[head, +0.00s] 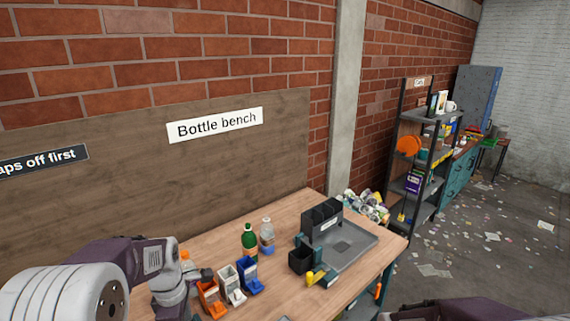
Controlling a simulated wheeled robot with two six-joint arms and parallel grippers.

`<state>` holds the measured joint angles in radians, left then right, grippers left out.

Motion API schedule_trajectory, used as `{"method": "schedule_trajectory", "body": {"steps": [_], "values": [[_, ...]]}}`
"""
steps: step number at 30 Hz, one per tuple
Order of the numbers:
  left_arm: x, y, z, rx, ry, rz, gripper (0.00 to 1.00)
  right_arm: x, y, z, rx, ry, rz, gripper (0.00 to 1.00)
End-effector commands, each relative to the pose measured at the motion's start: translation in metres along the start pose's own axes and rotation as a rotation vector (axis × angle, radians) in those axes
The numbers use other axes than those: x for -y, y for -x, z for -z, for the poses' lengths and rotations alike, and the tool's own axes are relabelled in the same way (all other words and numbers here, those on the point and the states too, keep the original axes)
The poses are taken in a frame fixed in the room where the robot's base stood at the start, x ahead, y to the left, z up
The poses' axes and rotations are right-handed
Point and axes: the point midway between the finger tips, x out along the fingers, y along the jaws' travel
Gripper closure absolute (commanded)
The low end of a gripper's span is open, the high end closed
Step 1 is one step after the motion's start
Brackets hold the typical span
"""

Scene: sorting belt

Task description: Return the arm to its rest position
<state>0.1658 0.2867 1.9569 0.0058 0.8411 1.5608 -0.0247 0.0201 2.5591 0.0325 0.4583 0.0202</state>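My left arm comes in from the lower left, over the bottle bench (215,232). Its wrist end and gripper (197,274) are small and partly hidden by my own arm links, beside the orange bin at the bench's left part. I cannot tell whether its fingers are open or shut, or whether they hold anything. Of my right arm only a purple-grey link shows at the bottom right edge; its gripper is out of view.
On the bench stand a green bottle (249,241), a clear bottle (267,236), orange (211,299), white (232,284) and blue (249,275) bins, a black box (301,260) and a grey tray station (350,250). A shelf (415,155) stands right. The floor is littered.

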Motion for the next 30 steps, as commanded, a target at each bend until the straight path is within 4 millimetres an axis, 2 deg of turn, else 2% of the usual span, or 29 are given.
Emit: {"method": "schedule_trajectory", "body": {"steps": [1,6,10,13,15,19,22,30], "values": [[0.014,-0.015,-0.012,0.003,-0.095,-0.002,0.49,0.000,-0.017,-0.002,0.000,0.000,0.000,0.77],[0.066,-0.043,-0.041,0.013,-0.543,-0.014,0.49,-0.001,-0.037,-0.004,0.000,0.000,0.000,0.77],[0.106,-0.064,-0.049,0.015,-0.956,-0.023,0.49,-0.001,-0.046,-0.005,0.000,0.000,0.000,0.77],[0.130,-0.073,-0.046,0.016,-1.279,-0.020,0.49,-0.001,-0.043,-0.005,0.000,0.000,0.000,0.77],[0.135,-0.079,-0.044,0.011,-1.464,-0.027,0.49,-0.001,-0.043,-0.005,0.000,0.000,0.000,0.77],[0.128,-0.079,-0.046,-0.014,-1.663,-0.057,0.49,-0.001,-0.043,-0.005,0.000,0.000,0.000,0.77],[0.127,-0.079,-0.046,-0.016,-1.709,-0.058,0.49,-0.001,-0.043,-0.005,0.000,0.000,0.000,0.77],[0.127,-0.079,-0.046,-0.015,-1.702,-0.057,0.47,-0.001,-0.043,-0.005,0.000,0.000,0.000,0.77]]}}
